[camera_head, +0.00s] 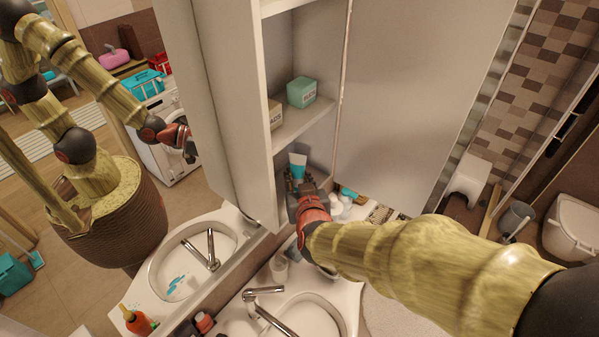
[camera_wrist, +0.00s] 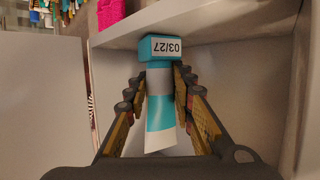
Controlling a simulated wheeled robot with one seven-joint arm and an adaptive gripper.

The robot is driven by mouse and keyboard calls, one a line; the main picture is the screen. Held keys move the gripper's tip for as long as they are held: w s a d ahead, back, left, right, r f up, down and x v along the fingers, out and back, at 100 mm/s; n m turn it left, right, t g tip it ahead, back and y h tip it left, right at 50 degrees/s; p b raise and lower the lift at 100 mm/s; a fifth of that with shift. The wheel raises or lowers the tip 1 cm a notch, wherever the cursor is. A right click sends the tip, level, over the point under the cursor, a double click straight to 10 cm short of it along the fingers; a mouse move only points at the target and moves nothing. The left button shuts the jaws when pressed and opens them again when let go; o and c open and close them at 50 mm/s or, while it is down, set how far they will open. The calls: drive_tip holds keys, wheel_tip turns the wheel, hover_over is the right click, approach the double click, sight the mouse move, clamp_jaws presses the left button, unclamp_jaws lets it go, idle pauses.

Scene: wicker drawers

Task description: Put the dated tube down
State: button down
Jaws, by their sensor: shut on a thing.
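The dated tube (camera_wrist: 160,95) is white and turquoise, with a turquoise cap that bears the label "03/27". In the wrist view it stands between the two fingers of my gripper (camera_wrist: 160,100), which is shut on it. In the head view the tube (camera_head: 297,165) shows just above my gripper (camera_head: 306,192), in the lower opening of the tall white cabinet (camera_head: 262,130). The lower part of the tube is hidden by my gripper in the head view. I cannot tell whether the tube touches a surface.
A sink (camera_head: 305,315) with a tap (camera_head: 262,294) lies below. A mirror fills the left.

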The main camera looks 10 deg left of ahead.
drive_tip(key=shift+s+a, duration=0.25)
drive_tip(key=shift+a, duration=0.1)
drive_tip(key=shift+s+d+r, duration=0.1)
drive_tip(key=shift+d, duration=0.15)
drive_tip(key=shift+f, duration=0.25)
drive_tip(key=c, duration=1.5)
unclamp_jaws()
drive_tip(key=shift+r, duration=0.15)
drive_tip(key=shift+r, duration=0.15)
drive_tip(key=v, duration=1.1)
drive_tip(key=shift+s, duration=0.35)
